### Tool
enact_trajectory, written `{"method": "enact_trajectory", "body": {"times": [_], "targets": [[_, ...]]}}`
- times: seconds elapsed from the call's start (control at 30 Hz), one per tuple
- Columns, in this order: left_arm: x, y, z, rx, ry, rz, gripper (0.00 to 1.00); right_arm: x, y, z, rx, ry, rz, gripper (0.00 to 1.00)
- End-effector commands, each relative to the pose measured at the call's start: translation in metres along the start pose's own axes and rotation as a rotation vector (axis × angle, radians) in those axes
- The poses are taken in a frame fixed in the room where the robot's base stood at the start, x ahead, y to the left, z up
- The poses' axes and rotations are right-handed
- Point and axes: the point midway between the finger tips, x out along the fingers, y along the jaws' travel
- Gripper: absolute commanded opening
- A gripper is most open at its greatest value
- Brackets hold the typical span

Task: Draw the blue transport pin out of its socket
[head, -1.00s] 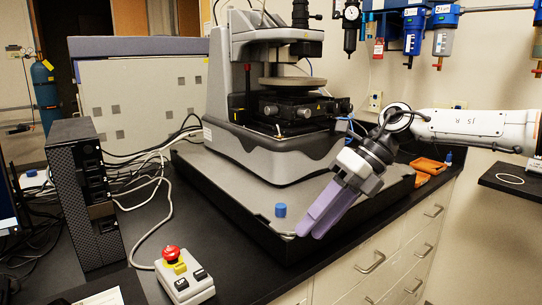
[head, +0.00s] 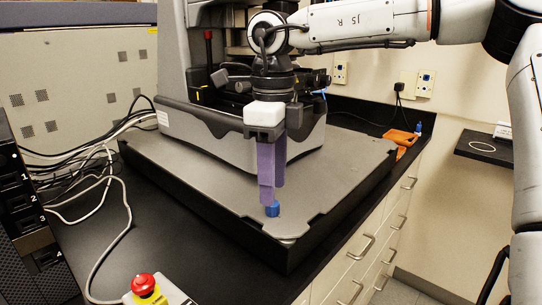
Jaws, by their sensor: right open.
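The blue transport pin (head: 272,210) stands upright in the front corner of the grey base plate (head: 190,178), with only its blue head showing. Its socket is hidden beneath the head. My right gripper (head: 271,198) points straight down, its purple fingers just above and over the pin's head. The fingertips overlap the top of the head in the picture; I cannot tell whether they touch it. The jaws are open and hold nothing. My left gripper is not in view.
The profiler body (head: 230,140) stands behind the gripper on the plate. A control box with a red stop button (head: 143,284) is at the front left. Cables (head: 95,190) lie at left. An orange tray (head: 400,142) is at the back right. The plate around the pin is clear.

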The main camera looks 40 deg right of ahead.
Motion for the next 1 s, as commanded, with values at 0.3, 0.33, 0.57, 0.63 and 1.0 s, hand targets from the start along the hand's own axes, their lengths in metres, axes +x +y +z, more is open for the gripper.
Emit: {"method": "enact_trajectory", "body": {"times": [0.3,0.33,0.57,0.63,1.0], "targets": [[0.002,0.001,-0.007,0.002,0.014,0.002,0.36,0.033,0.0,0.0,0.001,0.0,0.001,0.41],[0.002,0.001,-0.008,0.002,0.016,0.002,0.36,0.034,0.0,0.0,0.001,-0.001,0.001,0.41],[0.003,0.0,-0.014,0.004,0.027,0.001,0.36,0.035,0.0,0.0,0.001,-0.002,0.0,0.41],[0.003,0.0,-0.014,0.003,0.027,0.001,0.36,0.034,0.0,0.0,0.001,-0.002,0.0,0.36],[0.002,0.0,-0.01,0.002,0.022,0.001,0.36,0.034,0.0,0.0,0.001,-0.002,0.0,0.0]]}}
